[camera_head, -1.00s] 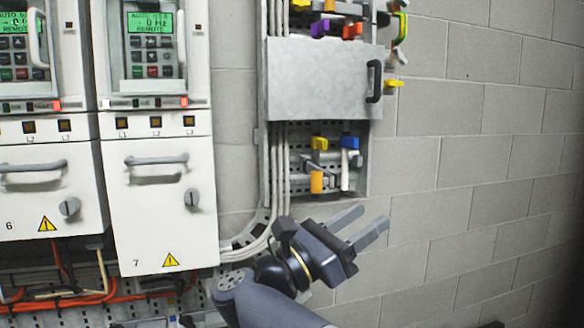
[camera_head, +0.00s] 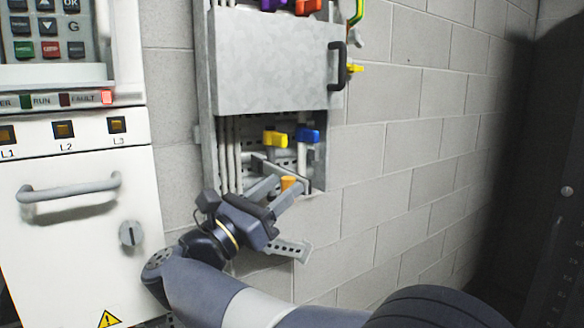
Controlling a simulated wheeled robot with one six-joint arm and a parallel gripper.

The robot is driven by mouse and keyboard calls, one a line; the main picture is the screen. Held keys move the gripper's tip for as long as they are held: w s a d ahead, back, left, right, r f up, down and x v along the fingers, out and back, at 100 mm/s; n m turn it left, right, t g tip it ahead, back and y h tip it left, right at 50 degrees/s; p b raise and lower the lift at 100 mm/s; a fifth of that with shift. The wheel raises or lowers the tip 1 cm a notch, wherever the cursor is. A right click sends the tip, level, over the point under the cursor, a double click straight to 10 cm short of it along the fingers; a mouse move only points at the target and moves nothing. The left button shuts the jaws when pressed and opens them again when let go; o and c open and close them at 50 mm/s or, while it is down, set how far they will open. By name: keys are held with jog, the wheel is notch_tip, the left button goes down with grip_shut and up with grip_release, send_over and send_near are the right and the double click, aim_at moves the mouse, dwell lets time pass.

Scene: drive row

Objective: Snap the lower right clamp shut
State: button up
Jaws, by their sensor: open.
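Below a grey metal cover, an open bay (camera_head: 318,165) holds small coloured clamps. A blue clamp lever (camera_head: 308,134) is at the bay's right and sticks out to the right. A yellow clamp lever (camera_head: 275,138) is left of it. An orange piece (camera_head: 288,182) shows lower down, partly hidden by my fingers. Whether each clamp is open or shut is too small to tell. My gripper (camera_head: 281,179) is open in front of the bay's lower part, below the blue and yellow levers. Its fingers appear on either side of the orange piece; contact cannot be told.
The grey cover (camera_head: 268,62) with a black handle (camera_head: 338,66) hangs above the bay. A white drive cabinet (camera_head: 80,200) with a grey handle stands at left. Vertical cables run along the bay's left side. The block wall (camera_head: 400,170) at right is clear. A dark panel stands far right.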

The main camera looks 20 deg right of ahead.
jog(key=shift+p+x, duration=0.6)
jog(key=shift+x, duration=1.65)
jog(key=shift+c, duration=0.2)
grip_shut()
